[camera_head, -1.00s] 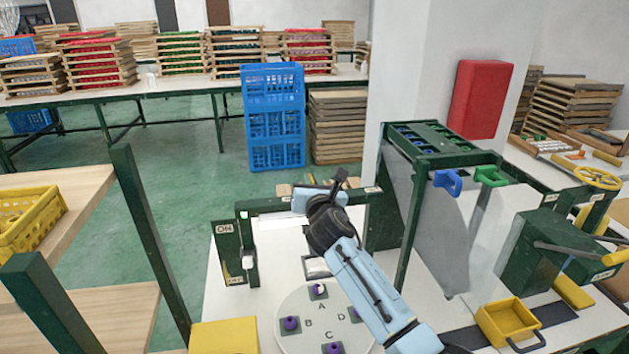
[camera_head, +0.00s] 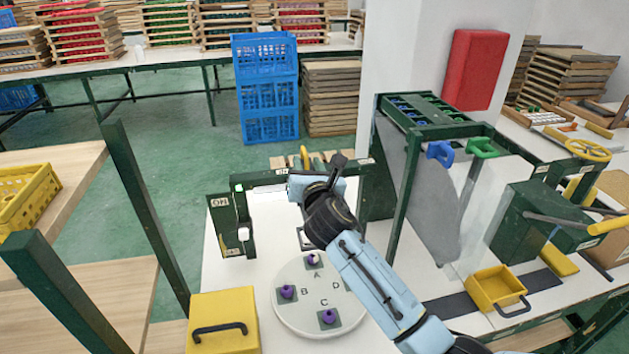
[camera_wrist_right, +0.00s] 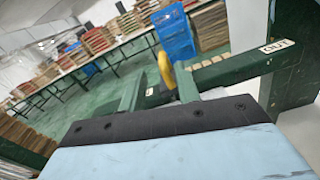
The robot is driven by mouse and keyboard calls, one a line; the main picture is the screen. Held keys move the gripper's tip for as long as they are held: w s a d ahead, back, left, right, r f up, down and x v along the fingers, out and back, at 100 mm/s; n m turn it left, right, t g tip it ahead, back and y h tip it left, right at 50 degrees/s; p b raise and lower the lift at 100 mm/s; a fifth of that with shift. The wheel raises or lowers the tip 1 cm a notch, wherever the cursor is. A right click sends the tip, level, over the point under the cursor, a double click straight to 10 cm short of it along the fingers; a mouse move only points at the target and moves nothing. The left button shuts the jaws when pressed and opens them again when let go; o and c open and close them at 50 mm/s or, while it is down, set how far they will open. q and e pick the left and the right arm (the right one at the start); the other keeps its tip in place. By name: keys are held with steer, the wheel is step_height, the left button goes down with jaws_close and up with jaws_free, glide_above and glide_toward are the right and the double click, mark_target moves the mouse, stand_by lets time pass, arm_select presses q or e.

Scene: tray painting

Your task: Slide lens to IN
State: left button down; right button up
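A dark green frame with a crossbar (camera_head: 262,179) stands at the back of the white worktop. A small label at its right end reads OUT in the right wrist view (camera_wrist_right: 277,46); the label at its left end is too small to read. A curved yellow piece (camera_head: 304,158) rises behind the crossbar; it also shows in the right wrist view (camera_wrist_right: 165,70). I cannot tell whether it belongs to the lens, and no lens is clearly visible. My right gripper (camera_head: 318,187) is at the crossbar, hiding part of it. My left gripper is out of view.
A round white plate (camera_head: 345,312) with purple knobs lies in front of the frame. A switch post (camera_head: 232,226) stands left of it. A yellow box (camera_head: 222,310), a yellow drawer (camera_head: 497,290) and a green rack (camera_head: 432,124) flank the worktop.

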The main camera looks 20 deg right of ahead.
steer(key=s+a, duration=0.1)
steer(key=s, duration=0.7)
steer(key=shift+p, duration=0.3)
